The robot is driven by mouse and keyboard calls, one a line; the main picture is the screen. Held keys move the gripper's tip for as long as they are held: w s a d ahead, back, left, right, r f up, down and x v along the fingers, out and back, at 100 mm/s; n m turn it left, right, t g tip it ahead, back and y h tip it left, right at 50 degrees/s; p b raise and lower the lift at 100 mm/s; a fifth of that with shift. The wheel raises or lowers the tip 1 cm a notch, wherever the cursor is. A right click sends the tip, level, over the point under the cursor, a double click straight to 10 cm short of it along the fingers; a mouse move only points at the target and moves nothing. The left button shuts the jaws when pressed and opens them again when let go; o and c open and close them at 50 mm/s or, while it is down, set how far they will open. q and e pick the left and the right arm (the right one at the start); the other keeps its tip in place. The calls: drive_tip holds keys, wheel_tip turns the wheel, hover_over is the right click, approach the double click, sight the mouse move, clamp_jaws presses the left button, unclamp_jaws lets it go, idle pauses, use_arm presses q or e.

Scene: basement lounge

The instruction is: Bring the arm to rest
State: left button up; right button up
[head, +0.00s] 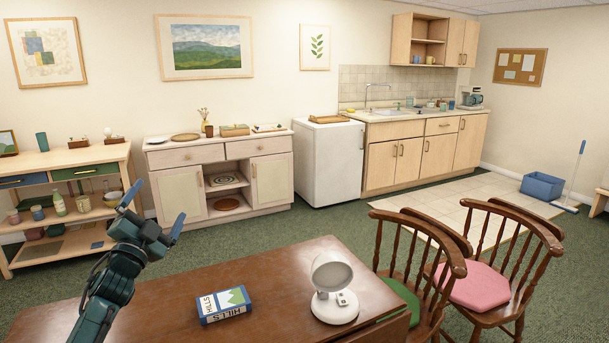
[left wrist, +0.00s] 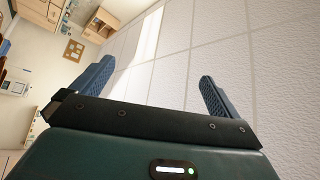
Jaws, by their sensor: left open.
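My left arm comes in from the lower left of the head view and is raised over the left part of the brown wooden table (head: 180,290). Its left gripper (head: 155,209) points up, with its two blue fingers spread apart and nothing between them. In the left wrist view the open gripper (left wrist: 152,82) shows both blue fingers wide apart against the white ceiling tiles. My right gripper is not in either view.
On the table lie a blue and white box (head: 223,305) and a white round-headed lamp-like device (head: 333,290). Two wooden chairs, one with a pink cushion (head: 474,286), stand at the right. A shelf (head: 75,158) stands beyond the arm.

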use_arm(q)
drive_tip(key=a+f+n+g+y, duration=0.3)
drive_tip(key=f+n+g+y, duration=0.15)
drive_tip(key=f+n, duration=0.55)
drive_tip(key=s+d+f+m+g+h, duration=0.1)
drive_tip(key=s+d+f, duration=0.3)
drive_tip(key=f, duration=0.2)
drive_tip(key=s+d+f+g+h, duration=0.1)
drive_tip(key=s+d+f+g, duration=0.1)
drive_tip(key=s+d+f, duration=0.3)
drive_tip(key=s+d+f+g+h, duration=0.1)
drive_tip(key=s+d+f, duration=0.3)
drive_tip(key=s, duration=0.5)
drive_tip(key=s+d+f+g+h, duration=0.1)
drive_tip(key=s+d+f, duration=0.2)
drive_tip(key=s, duration=0.7)
drive_tip(key=s+d+f+g+h, duration=0.1)
drive_tip(key=s+d+f, duration=0.3)
drive_tip(key=s, duration=0.6)
wheel_tip(320, 180, down, 3)
drive_tip(key=shift+s+d+r+n+g, duration=0.2)
drive_tip(key=shift+d+n+g, duration=0.1)
drive_tip(key=shift+g, duration=0.25)
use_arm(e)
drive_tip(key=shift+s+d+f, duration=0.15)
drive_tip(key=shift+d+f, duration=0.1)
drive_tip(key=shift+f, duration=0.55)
use_arm(q)
drive_tip(key=shift+h, duration=0.25)
